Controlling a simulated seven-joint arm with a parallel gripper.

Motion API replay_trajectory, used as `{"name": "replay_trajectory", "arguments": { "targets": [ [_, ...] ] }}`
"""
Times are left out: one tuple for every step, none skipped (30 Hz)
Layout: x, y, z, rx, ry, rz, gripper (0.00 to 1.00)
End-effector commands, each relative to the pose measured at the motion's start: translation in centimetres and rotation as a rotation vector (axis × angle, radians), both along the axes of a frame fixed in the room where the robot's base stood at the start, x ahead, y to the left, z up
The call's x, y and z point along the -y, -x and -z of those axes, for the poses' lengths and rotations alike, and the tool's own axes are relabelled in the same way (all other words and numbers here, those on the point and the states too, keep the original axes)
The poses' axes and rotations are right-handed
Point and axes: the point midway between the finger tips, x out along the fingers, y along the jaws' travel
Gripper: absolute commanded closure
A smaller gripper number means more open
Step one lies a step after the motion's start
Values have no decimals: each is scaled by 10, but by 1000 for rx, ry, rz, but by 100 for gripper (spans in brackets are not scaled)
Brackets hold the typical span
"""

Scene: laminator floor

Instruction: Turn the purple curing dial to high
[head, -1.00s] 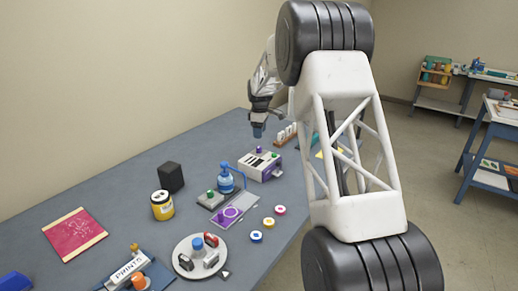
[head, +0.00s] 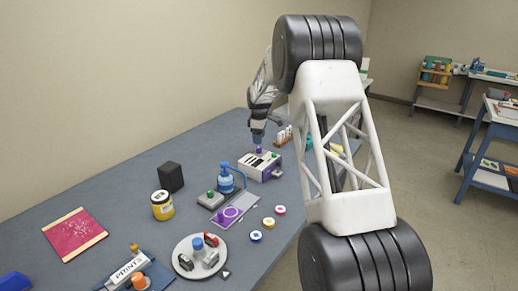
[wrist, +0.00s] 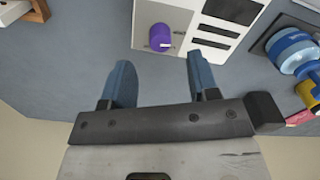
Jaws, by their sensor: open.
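The fingers do not appear to touch the dial. In the head view my gripper (head: 258,138) hangs just above the dial (head: 259,149), close to it.
A press with a blue bottle-like part (head: 226,182) and a purple plate (head: 233,211) stand just in front of the machine. Colored round pieces (head: 268,222) lie near the table edge.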

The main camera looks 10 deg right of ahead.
Motion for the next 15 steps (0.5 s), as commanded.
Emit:
{"name": "replay_trajectory", "arguments": {
  "targets": [
    [0,0,7,-1,1,0,45],
    [0,0,11,-1,0,0,45],
    [0,0,15,-1,0,0,45],
    [0,0,19,-1,0,0,45],
    [0,1,23,-1,1,0,45],
    [0,1,27,-1,1,0,45],
    [0,1,31,-1,0,0,45],
    [0,0,34,-1,0,0,45],
    [0,0,39,0,0,0,45],
    [0,0,42,0,0,0,45],
    [0,0,44,-1,0,0,45],
    [0,0,47,-1,0,0,45],
    [0,0,49,-1,0,0,45],
    [0,0,51,0,0,0,45],
    [0,0,53,0,0,0,45]
  ]
}}
